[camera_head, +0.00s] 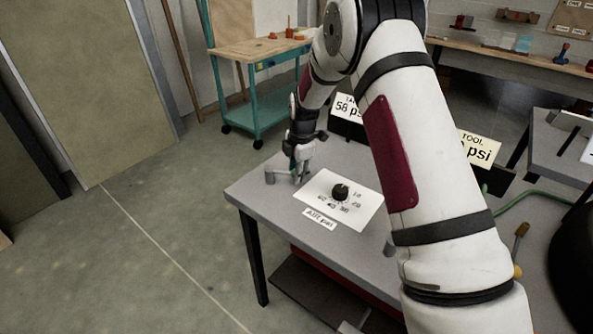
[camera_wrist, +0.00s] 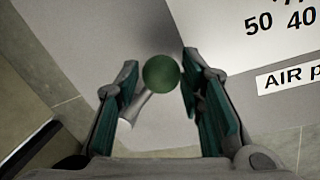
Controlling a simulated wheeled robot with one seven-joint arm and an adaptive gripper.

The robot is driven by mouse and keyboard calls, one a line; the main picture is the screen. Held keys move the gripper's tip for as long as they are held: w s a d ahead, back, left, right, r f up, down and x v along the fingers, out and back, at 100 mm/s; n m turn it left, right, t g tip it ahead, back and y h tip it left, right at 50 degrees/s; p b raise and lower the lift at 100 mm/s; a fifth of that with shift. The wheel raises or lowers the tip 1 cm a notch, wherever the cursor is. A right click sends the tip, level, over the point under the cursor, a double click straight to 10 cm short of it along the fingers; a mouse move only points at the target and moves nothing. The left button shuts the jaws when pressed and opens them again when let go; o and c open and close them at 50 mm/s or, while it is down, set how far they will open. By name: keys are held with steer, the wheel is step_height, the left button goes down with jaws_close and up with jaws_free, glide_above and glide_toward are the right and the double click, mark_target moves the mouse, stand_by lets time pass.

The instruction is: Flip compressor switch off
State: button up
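The compressor switch shows in the wrist view as a round green knob (camera_wrist: 161,73) with a pale grey stem or bar beside it. My gripper (camera_wrist: 158,80) is open, its green-padded fingers on either side of the knob. The knob is closer to the right finger; I cannot tell whether they touch. In the head view my gripper (camera_head: 296,172) points down over the left part of the grey table (camera_head: 262,193), and it and the arm largely hide the switch there.
A white panel (camera_head: 325,207) with a black dial (camera_head: 340,192) and an air label lies right of my gripper. Pressure signs reading TANK (camera_head: 347,108) and TOOL (camera_head: 478,148) stand behind. A teal cart (camera_head: 258,85) is at the back; floor at left is clear.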

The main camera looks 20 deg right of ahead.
jaws_close()
steer(key=shift+w, duration=0.1)
steer(key=w+n+b, duration=0.2)
steer(key=b, duration=0.1)
steer(key=shift+w+d+f+n, duration=0.1)
steer(key=shift+w+d+n, duration=0.05)
steer(key=shift+d+n, duration=0.25)
steer(key=w+n+y+b, duration=0.1)
steer(key=w+n+b, duration=0.1)
steer(key=shift+n+b, duration=0.3)
steer(key=shift+n, duration=0.1)
steer(key=w+n+b, duration=0.1)
steer(key=w+n+g+b, duration=0.1)
steer(key=n, duration=0.1)
steer(key=shift+w+a+b, duration=0.2)
steer(key=shift+a+b, duration=0.1)
steer(key=shift+b, duration=0.05)
steer(key=shift+w+a+n+y+b, duration=0.15)
steer(key=shift+w+a+n+b, duration=0.25)
steer(key=shift+n, duration=0.45)
steer(key=shift+w+a+n+y+b, duration=0.15)
steer(key=shift+w+n+b, duration=0.35)
steer(key=shift+n+b, duration=0.3)
steer(key=shift+r, duration=0.2)
steer(key=o, duration=0.6)
jaws_free()
